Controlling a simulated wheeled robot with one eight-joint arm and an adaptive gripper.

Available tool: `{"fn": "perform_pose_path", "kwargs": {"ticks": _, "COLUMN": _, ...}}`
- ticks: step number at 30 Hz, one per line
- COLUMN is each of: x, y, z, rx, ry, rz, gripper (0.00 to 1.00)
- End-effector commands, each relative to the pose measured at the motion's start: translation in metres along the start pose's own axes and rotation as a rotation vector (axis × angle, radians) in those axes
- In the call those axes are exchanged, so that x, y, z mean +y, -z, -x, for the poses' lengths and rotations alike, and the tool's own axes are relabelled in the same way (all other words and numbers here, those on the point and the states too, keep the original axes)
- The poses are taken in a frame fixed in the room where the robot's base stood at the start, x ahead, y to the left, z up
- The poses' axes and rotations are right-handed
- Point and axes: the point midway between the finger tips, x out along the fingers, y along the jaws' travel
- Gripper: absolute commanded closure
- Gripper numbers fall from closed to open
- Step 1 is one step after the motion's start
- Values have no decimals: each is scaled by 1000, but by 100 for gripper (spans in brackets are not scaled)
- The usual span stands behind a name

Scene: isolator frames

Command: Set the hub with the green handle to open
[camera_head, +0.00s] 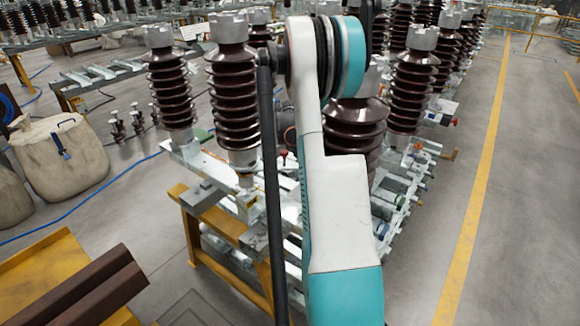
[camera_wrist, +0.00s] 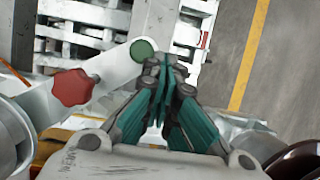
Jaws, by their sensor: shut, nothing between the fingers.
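The green handle (camera_wrist: 143,50) shows in the wrist view as a round green face at the upper end of a pale grey metal piece. The hub under it is only partly visible, and I cannot tell its setting. My gripper (camera_wrist: 166,68) has teal fingers that are together and empty. The fingertips appear just right of the green handle; I cannot tell whether they touch it. In the head view, my arm hides the gripper and the area around it.
A red star-shaped knob (camera_wrist: 72,87) sits left of the green handle. In the head view, brown ribbed insulators (camera_head: 233,100) stand close on both sides of my arm, on a yellow-legged frame (camera_head: 205,222). Open floor (camera_head: 440,200) lies to the right.

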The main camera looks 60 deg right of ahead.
Motion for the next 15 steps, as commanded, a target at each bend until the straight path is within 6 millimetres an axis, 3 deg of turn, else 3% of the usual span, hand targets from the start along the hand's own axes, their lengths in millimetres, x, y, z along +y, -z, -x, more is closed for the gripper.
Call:
{"fn": "perform_pose_path", "kwargs": {"ticks": 6, "x": -3, "y": -15, "z": -6, "rx": -1, "ry": 4, "rz": -12, "gripper": 100}}
{"fn": "perform_pose_path", "kwargs": {"ticks": 15, "x": -3, "y": -16, "z": -6, "rx": -1, "ry": 4, "rz": -13, "gripper": 100}}
